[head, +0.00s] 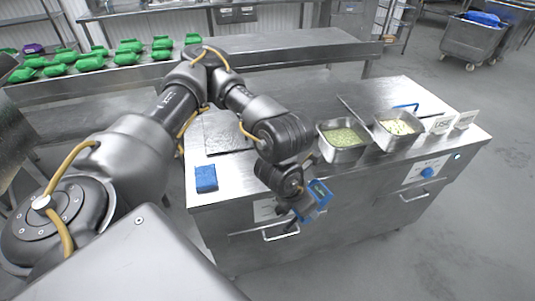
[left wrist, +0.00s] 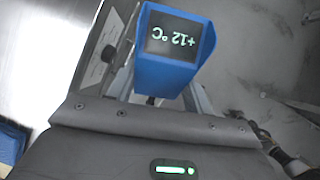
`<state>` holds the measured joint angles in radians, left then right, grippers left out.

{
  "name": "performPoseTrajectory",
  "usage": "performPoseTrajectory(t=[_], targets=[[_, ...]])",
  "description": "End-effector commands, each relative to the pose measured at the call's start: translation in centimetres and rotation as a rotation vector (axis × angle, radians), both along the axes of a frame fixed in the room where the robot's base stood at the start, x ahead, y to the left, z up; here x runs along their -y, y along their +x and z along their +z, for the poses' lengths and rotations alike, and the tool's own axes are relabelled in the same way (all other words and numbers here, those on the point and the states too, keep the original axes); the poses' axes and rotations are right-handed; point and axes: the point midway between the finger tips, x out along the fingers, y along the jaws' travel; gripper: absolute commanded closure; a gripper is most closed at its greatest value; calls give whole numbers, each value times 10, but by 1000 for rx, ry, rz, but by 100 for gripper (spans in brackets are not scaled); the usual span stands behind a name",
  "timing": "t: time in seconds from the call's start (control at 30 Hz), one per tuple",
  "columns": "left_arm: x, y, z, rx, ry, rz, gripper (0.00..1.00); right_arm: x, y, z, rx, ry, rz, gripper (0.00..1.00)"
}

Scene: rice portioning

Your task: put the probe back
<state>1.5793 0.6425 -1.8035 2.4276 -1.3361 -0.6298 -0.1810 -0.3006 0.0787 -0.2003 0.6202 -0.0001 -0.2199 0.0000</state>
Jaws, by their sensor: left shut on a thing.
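The blue probe (head: 320,190) with a small dark display is held in my left gripper (head: 307,207), in front of the steel counter's front face. In the left wrist view the probe (left wrist: 176,50) sits between the fingers of my left gripper (left wrist: 160,92), and its screen reads +12 °C upside down. The probe's tip is hidden. A blue block (head: 206,179), which may be the probe's holder, stands on the counter's front left corner. My right gripper is not in view.
Two steel pans, one with green food (head: 343,137) and one with pale food (head: 398,126), sit on the right of the counter (head: 235,172) near small signs (head: 440,124). A dark flat plate (head: 228,132) lies behind the blue block. Green items (head: 90,63) line the back bench.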

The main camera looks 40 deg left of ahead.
Motion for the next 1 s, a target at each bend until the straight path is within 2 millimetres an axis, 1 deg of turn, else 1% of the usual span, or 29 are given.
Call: performPoseTrajectory(t=[0.17,0.37,0.53,0.67,1.0], targets=[[1,2,7,-50,20,134,72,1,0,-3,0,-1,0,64],[0,3,15,-146,24,374,72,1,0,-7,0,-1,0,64],[-4,3,22,-251,4,632,72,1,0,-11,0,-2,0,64],[-11,5,30,-330,-28,850,72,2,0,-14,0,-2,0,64],[-28,1,45,-548,-219,1417,72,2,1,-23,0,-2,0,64]])
